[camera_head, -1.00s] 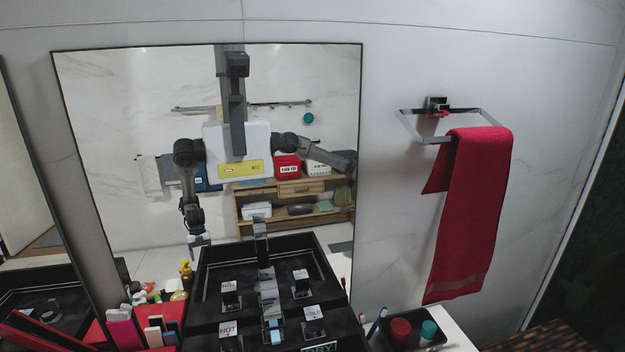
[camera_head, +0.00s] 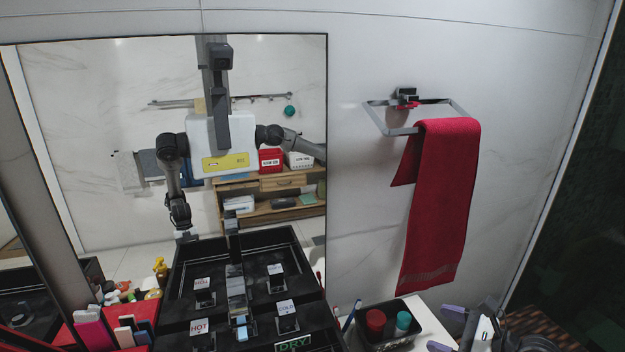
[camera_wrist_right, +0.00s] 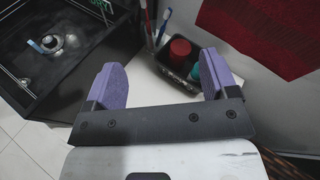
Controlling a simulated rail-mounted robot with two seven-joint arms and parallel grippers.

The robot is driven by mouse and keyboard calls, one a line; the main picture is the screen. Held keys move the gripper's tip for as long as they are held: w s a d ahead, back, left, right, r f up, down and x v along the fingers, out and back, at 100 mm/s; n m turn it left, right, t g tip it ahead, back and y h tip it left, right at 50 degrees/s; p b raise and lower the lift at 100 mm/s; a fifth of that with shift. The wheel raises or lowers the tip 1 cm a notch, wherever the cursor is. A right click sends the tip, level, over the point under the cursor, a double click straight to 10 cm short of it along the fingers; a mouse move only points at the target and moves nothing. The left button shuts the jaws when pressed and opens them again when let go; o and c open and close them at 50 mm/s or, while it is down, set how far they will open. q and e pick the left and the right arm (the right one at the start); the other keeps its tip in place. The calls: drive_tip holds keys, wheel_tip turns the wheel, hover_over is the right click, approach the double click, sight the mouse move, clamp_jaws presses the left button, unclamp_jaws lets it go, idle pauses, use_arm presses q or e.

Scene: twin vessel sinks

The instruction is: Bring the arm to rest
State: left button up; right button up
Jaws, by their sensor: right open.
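My right gripper (camera_head: 447,329) is at the lower right of the head view, beside the counter and below the hanging towel. In the right wrist view its two purple fingers (camera_wrist_right: 165,72) stand wide apart with nothing between them. My left gripper does not show directly. The mirror (camera_head: 90,150) reflects my body with one arm hanging down at the left and the other stretched out to the right.
A black tray (camera_head: 388,342) with a red cup (camera_head: 375,322) and a teal cup (camera_head: 403,322) stands on the counter near my right gripper. A red towel (camera_head: 440,200) hangs from a wall ring (camera_head: 400,130).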

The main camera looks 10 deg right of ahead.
drive_tip(key=d+r+m+t+h, duration=0.3)
drive_tip(key=r+m+t+h, duration=0.3)
drive_tip(key=m, duration=0.8)
drive_tip(key=d+r+m+t+h, duration=0.2)
drive_tip(key=r+m+t+h, duration=0.35)
drive_tip(key=m, duration=0.95)
drive_tip(key=s+f+m+g+h, duration=0.6)
drive_tip(key=f+m+g, duration=0.5)
drive_tip(key=f, duration=0.1)
drive_tip(key=s+a+f+m+g+y, duration=0.2)
drive_tip(key=s+a+f+g+y, duration=0.3)
drive_tip(key=s+a+f, duration=0.7)
drive_tip(key=s+a+f+m+g+y, duration=0.2)
drive_tip(key=s+a+f+g+y, duration=0.2)
drive_tip(key=s+a+f, duration=0.75)
drive_tip(key=d+r+p, duration=0.2)
drive_tip(key=r+p, duration=1.6)
drive_tip(key=r, duration=0.1)
drive_tip(key=s+d+r+p, duration=0.1)
drive_tip(key=d+r+p, duration=0.1)
drive_tip(key=r+p, duration=1.7)
drive_tip(key=shift+s+d+r, duration=0.15)
drive_tip(key=shift+s+r, duration=0.1)
drive_tip(key=shift+r, duration=0.2)
